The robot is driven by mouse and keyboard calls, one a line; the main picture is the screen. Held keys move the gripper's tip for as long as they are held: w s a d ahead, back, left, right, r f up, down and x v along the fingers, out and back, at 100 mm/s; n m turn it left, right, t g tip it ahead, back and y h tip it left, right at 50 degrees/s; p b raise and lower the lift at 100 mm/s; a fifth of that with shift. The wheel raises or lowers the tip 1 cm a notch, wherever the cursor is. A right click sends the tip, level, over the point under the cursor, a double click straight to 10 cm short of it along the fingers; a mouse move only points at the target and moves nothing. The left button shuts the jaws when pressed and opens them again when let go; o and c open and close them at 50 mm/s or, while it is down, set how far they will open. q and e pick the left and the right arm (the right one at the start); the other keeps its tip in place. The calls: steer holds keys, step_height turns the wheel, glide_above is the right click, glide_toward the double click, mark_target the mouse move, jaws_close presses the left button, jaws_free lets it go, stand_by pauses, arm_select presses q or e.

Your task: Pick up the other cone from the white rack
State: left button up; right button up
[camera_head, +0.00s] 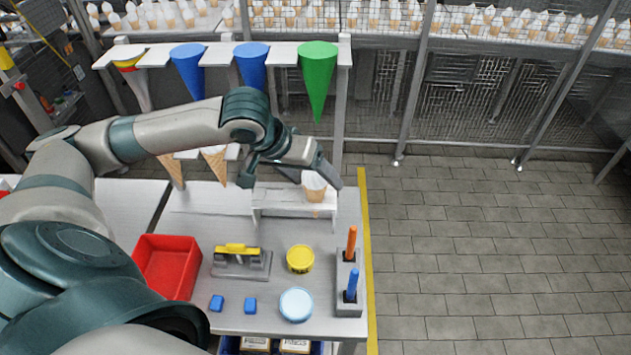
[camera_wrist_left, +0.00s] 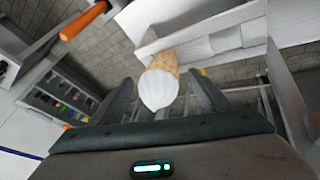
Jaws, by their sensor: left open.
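A wafer cone with a white top (camera_head: 314,184) sits in the small white rack (camera_head: 290,211) at the back of the table. My left gripper (camera_head: 316,174) is open at this cone. In the left wrist view the cone (camera_wrist_left: 158,85) lies between the two spread fingers of the left gripper (camera_wrist_left: 162,95), with gaps on both sides. Another wafer cone (camera_head: 216,163) hangs in a lower white shelf behind my left arm, with one more to its left (camera_head: 172,170). My right gripper is not in view.
Blue cones (camera_head: 188,70) and a green cone (camera_head: 318,80) hang in the tall white rack behind. On the table are a red bin (camera_head: 168,267), a yellow tub (camera_head: 300,259), a light-blue lidded tub (camera_head: 296,305) and a holder with orange and blue sticks (camera_head: 348,300).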

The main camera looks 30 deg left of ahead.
arm_select(q)
steer(key=shift+w+d+f, duration=0.15)
steer(key=shift+w+f, duration=0.15)
steer(key=shift+f, duration=0.25)
steer(key=c, duration=0.9)
